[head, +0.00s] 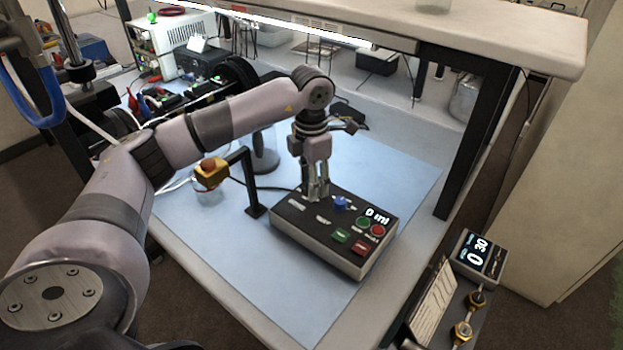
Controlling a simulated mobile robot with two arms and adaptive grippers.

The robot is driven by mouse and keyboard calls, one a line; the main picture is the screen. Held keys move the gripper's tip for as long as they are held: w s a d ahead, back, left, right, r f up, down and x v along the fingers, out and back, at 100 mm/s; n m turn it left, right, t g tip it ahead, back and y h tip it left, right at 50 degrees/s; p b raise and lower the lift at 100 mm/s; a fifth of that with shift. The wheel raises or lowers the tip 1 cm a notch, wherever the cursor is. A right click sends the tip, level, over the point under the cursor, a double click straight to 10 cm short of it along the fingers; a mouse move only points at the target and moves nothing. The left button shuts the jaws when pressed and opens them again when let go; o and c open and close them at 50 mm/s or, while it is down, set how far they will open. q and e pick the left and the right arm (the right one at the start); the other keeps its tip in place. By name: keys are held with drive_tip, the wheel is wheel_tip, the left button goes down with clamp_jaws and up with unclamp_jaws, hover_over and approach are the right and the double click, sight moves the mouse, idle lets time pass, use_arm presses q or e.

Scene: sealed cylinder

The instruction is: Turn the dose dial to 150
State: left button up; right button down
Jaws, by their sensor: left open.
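A dark control box (310,238) sits on the blue mat. A blue knob (341,203), which looks like the dose dial, is on its top face near the back edge. A small lit display (377,215) to the right of the knob starts with 0; the rest is too small to read surely. My left gripper (317,196) is open and points down over the back of the box, just left of the blue knob. I cannot tell whether its fingers touch the box. My right gripper is out of view.
Green and red buttons (361,247) are on the box. A black post (248,183) with a yellow box stands left of it. A second device (479,256) with a lit display is at the lower right. The mat (395,170) is clear behind the box.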

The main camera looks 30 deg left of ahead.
use_arm(q)
drive_tip(key=shift+r, duration=0.1)
wheel_tip(320, 180, up, 12)
idle(0.4)
drive_tip(key=shift+f, duration=0.2)
